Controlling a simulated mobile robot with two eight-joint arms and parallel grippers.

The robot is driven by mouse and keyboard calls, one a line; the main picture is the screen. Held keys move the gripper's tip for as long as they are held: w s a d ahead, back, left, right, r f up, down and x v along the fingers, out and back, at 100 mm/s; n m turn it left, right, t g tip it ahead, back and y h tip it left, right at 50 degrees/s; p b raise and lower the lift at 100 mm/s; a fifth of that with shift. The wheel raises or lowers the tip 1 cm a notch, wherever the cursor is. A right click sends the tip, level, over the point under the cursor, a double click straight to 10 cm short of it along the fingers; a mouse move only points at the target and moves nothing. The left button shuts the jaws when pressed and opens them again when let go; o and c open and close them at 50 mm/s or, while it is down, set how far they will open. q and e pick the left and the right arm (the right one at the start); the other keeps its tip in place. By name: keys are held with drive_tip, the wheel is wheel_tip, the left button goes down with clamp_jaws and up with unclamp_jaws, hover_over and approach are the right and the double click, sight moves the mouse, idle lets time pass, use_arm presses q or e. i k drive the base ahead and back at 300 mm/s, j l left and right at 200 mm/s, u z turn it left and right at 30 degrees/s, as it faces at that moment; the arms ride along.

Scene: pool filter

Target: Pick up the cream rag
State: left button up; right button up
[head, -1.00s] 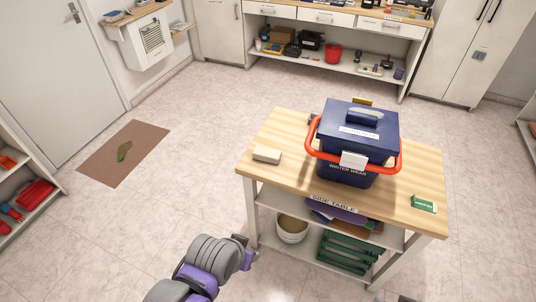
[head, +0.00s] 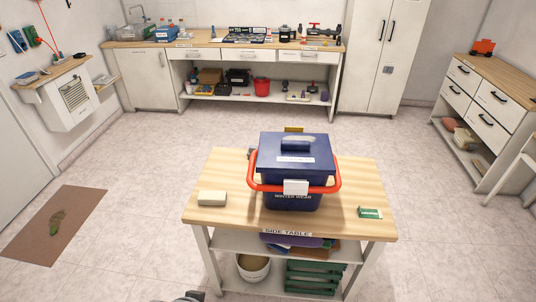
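A small cream block-like item (head: 212,198) lies on the left front part of the wooden side table (head: 235,165). It could be a folded rag or a sponge; I cannot tell which. Another cream item (head: 465,138) lies on the lower shelf of the drawer unit at the right, too small to identify surely. Only a grey bit of my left arm shows at the bottom edge, below the table. Neither gripper is visible, and nothing in view is held.
A blue cooler box (head: 293,165) with a red handle stands on the side table, beside a green packet (head: 370,212). A bucket (head: 253,268) and green crate (head: 312,277) sit below. A brown mat (head: 75,215) lies at left. Floor behind the table is clear.

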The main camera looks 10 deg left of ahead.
sight(205, 197)
drive_tip(key=i+j+z, duration=0.45)
drive_tip(key=i+j, duration=0.25)
drive_tip(key=j, duration=0.25)
